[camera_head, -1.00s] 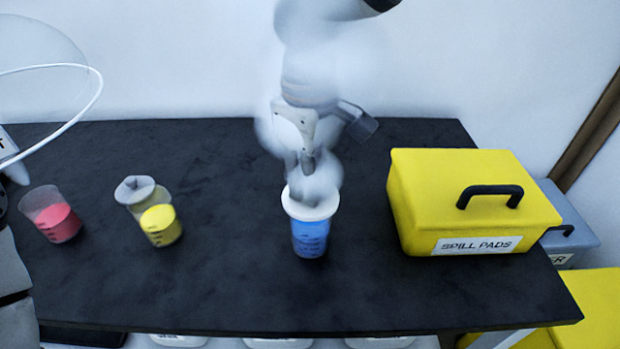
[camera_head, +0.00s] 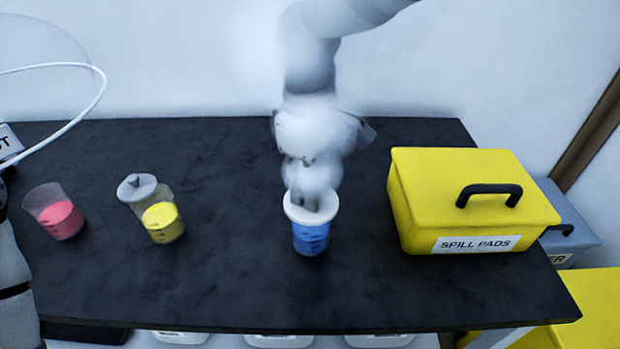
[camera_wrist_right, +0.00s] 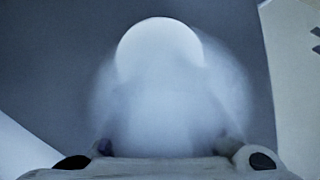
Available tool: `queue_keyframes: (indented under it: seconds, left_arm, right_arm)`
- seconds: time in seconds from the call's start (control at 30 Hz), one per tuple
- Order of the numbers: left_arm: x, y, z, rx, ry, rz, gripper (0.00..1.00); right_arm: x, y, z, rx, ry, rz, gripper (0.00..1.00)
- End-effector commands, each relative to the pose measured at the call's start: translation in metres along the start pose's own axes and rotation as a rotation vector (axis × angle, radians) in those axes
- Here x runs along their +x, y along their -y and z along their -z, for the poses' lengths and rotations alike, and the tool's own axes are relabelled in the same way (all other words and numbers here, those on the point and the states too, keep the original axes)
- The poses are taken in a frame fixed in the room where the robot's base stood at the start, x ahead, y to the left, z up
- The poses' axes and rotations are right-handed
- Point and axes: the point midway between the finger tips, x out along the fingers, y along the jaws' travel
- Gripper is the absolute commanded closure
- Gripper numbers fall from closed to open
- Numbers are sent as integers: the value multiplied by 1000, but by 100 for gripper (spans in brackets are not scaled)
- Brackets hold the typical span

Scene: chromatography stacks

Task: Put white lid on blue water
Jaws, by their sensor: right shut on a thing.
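The white lid (camera_head: 294,212) lies over the mouth of the beaker of blue water (camera_head: 311,238) in the head view. I cannot tell whether it is fully seated. My right gripper (camera_head: 311,203) comes down from above and is shut on the lid, partly blurred. In the right wrist view the lid shows as a pale round disc (camera_wrist_right: 160,45), with my blurred fingers (camera_wrist_right: 170,110) over its near part. The blue beaker stands upright on the black bench. My left gripper is not in view; only part of my left arm shows at the left edge.
A beaker with red liquid (camera_head: 60,217) and one with yellow liquid (camera_head: 162,222) stand to the left. A yellow spill pads box (camera_head: 465,205) stands to the right. The bench (camera_head: 240,285) is clear in front.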

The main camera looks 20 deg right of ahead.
Motion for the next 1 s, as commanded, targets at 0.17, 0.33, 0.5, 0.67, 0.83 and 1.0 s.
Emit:
queue_keyframes:
  seconds: [0.17, 0.33, 0.5, 0.67, 0.83, 1.0]
  left_arm:
    - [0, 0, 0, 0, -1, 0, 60]
    - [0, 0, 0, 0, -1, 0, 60]
    - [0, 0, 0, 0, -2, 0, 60]
    - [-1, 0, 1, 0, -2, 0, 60]
    - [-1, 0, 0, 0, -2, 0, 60]
    - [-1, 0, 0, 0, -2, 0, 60]
  right_arm:
    - [4, 0, 0, -1, 0, 0, 100]
    - [4, 0, 0, -1, 0, 0, 100]
    - [8, 0, 0, -1, 1, 0, 100]
    - [11, 0, 0, -1, -1, 0, 100]
    - [11, 0, 0, -1, 0, 0, 70]
    - [11, 0, 0, -1, 0, 0, 57]
